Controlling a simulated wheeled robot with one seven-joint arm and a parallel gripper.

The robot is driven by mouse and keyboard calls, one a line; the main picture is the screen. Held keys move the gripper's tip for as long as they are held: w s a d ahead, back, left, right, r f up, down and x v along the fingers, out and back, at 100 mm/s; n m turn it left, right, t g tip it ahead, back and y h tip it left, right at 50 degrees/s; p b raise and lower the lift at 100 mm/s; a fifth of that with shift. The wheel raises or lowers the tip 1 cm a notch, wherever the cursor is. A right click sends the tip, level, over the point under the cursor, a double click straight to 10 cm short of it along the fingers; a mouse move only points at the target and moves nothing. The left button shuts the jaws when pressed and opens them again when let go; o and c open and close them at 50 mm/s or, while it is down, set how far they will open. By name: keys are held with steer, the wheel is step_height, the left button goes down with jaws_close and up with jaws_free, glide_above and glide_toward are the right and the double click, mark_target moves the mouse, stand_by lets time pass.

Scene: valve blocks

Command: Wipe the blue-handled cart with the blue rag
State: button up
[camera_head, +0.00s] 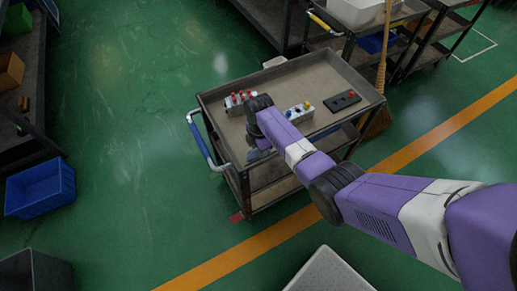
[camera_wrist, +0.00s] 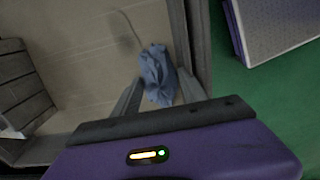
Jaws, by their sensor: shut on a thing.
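The blue-handled cart (camera_head: 225,178) stands in the middle of the head view, with its blue handle (camera_head: 200,140) on the left side. My gripper (camera_wrist: 158,92) is shut on the crumpled blue rag (camera_wrist: 158,72) in the wrist view. The rag lies over a beige-grey surface (camera_wrist: 85,60) near a raised dark edge (camera_wrist: 190,35); whether it touches the surface is unclear. A faint dark smudge (camera_wrist: 127,32) shows there, just beyond the rag. In the head view my arm reaches over the cart's near left side, and the rag is mostly hidden.
On the cart's top are a block with red knobs (camera_head: 239,98), a light block with yellow and blue knobs (camera_head: 299,112) and a black block with a red knob (camera_head: 343,100). A broom (camera_head: 382,60) stands behind right. A blue crate (camera_head: 40,188) lies left.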

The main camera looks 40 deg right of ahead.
steer(key=shift+r, duration=3)
steer(key=shift+r, duration=0.15)
steer(key=shift+r, duration=1.4)
steer(key=shift+s+d+f+b, duration=0.15)
steer(key=shift+s+d+f, duration=0.35)
steer(key=shift+d, duration=0.75)
steer(key=shift+s+d+f+b, duration=0.2)
steer(key=shift+d+f, duration=0.65)
steer(key=shift+d, duration=0.35)
steer(key=shift+s+d+f+b, duration=0.15)
steer(key=shift+s+d+f, duration=0.35)
steer(key=shift+d, duration=0.75)
steer(key=shift+w+f+b, duration=0.15)
steer(key=shift+f+b, duration=1.25)
steer(key=shift+f, duration=0.3)
steer(key=shift+f+b, duration=0.7)
steer(key=shift+f, duration=0.3)
